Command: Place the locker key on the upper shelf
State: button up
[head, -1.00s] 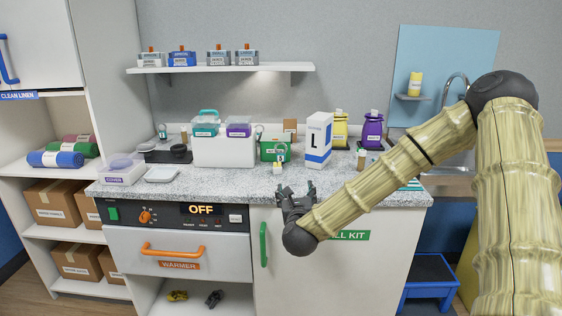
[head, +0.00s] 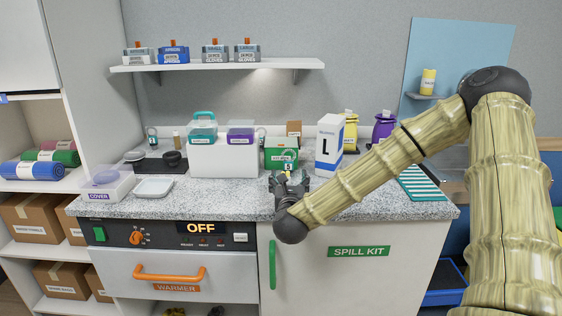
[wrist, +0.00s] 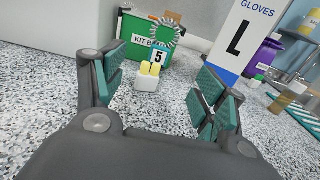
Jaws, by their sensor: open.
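The item that looks like the locker key, a tag marked 5 with a pale green coil, shows in the wrist view (wrist: 158,56). It is upright at a small white-and-yellow block (wrist: 148,77) on the speckled counter, in front of a green kit box (wrist: 134,40). In the head view the key (head: 288,167) is small and partly hidden by my gripper. My gripper (head: 289,181) is open and empty at the counter's front. In the wrist view its fingers (wrist: 165,95) are spread, with the key beyond them, apart from it. The upper shelf (head: 220,66) is on the wall above the counter.
A tall white gloves box (head: 328,145) stands right of the key. A white bin with coloured boxes (head: 222,160) stands left. The warmer (head: 170,275) is below the counter.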

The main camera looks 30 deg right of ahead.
aim_at(289, 163)
jog(key=x, duration=0.6)
jog(key=shift+w+a+r+p, duration=0.1)
jog(key=shift+w+a+p, duration=0.1)
jog(key=shift+p, duration=0.2)
jog(key=shift+w+d+r, duration=0.1)
jog(key=shift+w+d, duration=0.25)
jog(key=shift+d+p+x, duration=0.25)
jog(key=shift+p+x, duration=0.3)
jog(key=shift+x, duration=1.75)
jog(key=shift+s, duration=0.2)
jog(key=c, duration=1.1)
